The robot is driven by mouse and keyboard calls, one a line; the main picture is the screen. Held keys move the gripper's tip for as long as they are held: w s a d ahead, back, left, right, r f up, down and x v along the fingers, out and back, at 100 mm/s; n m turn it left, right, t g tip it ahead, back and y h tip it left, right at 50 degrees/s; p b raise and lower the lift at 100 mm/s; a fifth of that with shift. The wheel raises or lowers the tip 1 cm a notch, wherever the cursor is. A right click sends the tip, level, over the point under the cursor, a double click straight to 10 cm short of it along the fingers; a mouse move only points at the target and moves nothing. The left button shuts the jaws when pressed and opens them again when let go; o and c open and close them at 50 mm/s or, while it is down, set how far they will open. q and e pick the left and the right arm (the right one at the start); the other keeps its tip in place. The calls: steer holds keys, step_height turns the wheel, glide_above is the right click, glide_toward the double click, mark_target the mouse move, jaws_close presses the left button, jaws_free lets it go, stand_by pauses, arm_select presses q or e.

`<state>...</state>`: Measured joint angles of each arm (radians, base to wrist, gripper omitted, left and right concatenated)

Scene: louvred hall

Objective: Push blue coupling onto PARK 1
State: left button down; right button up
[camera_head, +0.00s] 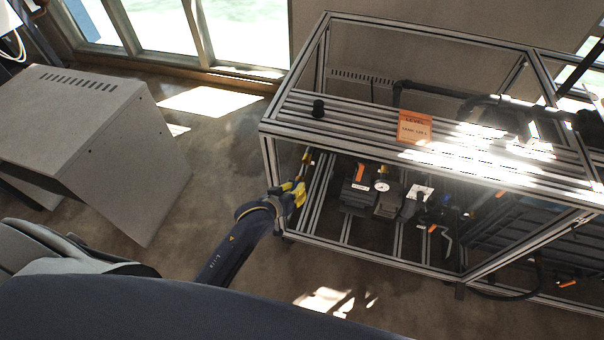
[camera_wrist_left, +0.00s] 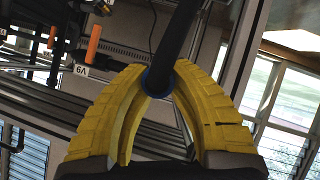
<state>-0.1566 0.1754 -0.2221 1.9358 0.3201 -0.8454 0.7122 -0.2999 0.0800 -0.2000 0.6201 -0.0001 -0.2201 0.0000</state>
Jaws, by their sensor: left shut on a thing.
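My left gripper (camera_head: 298,190) has yellow fingers and is at the left front of the metal frame, below its upper rail. In the left wrist view its fingers (camera_wrist_left: 158,92) are shut on the blue coupling (camera_wrist_left: 157,83), a blue ring at the end of a dark hose (camera_wrist_left: 180,35). The hose runs up from the fingertips. In the head view I cannot make out the coupling at the fingers. No PARK 1 marking is readable in either view. My right gripper is not in view.
The aluminium frame (camera_head: 345,115) holds a round gauge (camera_head: 382,187), black blocks and orange handles. An orange level sign (camera_head: 414,128) and a black knob (camera_head: 318,109) are on its upper rails. A grey cabinet (camera_head: 95,140) stands left, with clear floor between.

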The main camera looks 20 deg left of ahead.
arm_select(q)
steer(key=shift+w+r, duration=0.25)
steer(key=shift+w, duration=0.05)
steer(key=s+a+f, duration=0.2)
steer(key=f, duration=1.1)
steer(key=s+a+f, duration=0.1)
steer(key=a+f, duration=0.1)
steer(key=f, duration=1)
steer(key=w, duration=0.8)
steer(key=shift+w+r, duration=0.3)
steer(key=shift+w, duration=0.3)
steer(key=w, duration=0.2)
steer(key=shift+w, duration=0.35)
